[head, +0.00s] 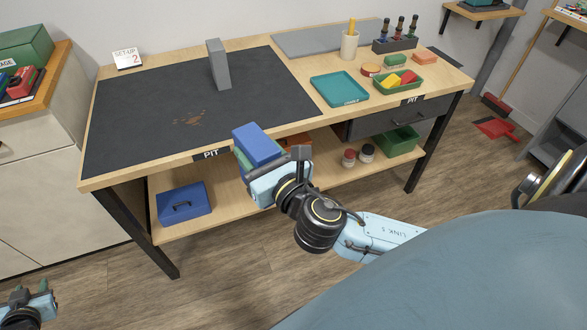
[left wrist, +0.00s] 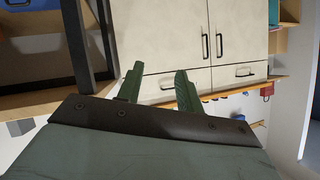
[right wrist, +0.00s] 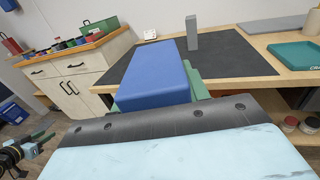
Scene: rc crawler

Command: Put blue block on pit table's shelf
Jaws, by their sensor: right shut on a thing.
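The blue block (head: 257,144) is held in my right gripper (head: 246,160), in front of the pit table's front edge near the PIT label. It also shows large in the right wrist view (right wrist: 155,74), between the green fingers. The pit table (head: 276,137) has a dark mat on top and a lower wooden shelf (head: 230,207). My right gripper hides part of that shelf. My left gripper (head: 32,291) is at the lower left, away from the table. In the left wrist view its two green fingers (left wrist: 158,88) stand apart with nothing between them.
A blue toolbox (head: 184,203) sits at the shelf's left. Red and dark-lidded jars (head: 358,155) and a green bin (head: 398,141) are toward its right. A grey block (head: 218,64), teal tray (head: 339,89) and green tray (head: 398,80) are on top. Shelf space between toolbox and gripper looks clear.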

